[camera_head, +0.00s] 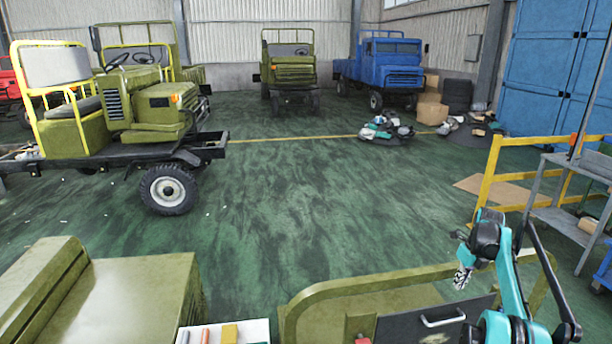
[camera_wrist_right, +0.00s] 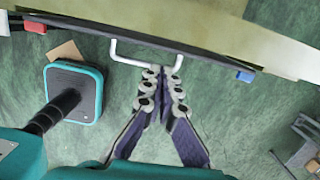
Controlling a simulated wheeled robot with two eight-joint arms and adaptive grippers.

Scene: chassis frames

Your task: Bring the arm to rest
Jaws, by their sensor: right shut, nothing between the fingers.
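My right arm (camera_head: 510,285) is teal and black and comes in at the lower right of the head view. My right gripper (camera_head: 462,276) is shut and empty, beside the olive chassis part. In the right wrist view the gripper (camera_wrist_right: 162,78) has its fingers together, with the white handle (camera_wrist_right: 118,52) of a dark panel just beyond the tips. I cannot tell whether the tips touch the handle. The dark panel (camera_head: 400,335) with its handle also shows in the head view. My left gripper is not in view.
An olive chassis (camera_head: 140,290) with a white tray (camera_head: 262,330) of small parts fills the near edge. A yellow rail (camera_head: 488,175) and grey shelf (camera_head: 560,215) stand at right. Several trucks, including a blue one (camera_head: 390,65), stand behind. The green floor (camera_head: 310,210) between is clear.

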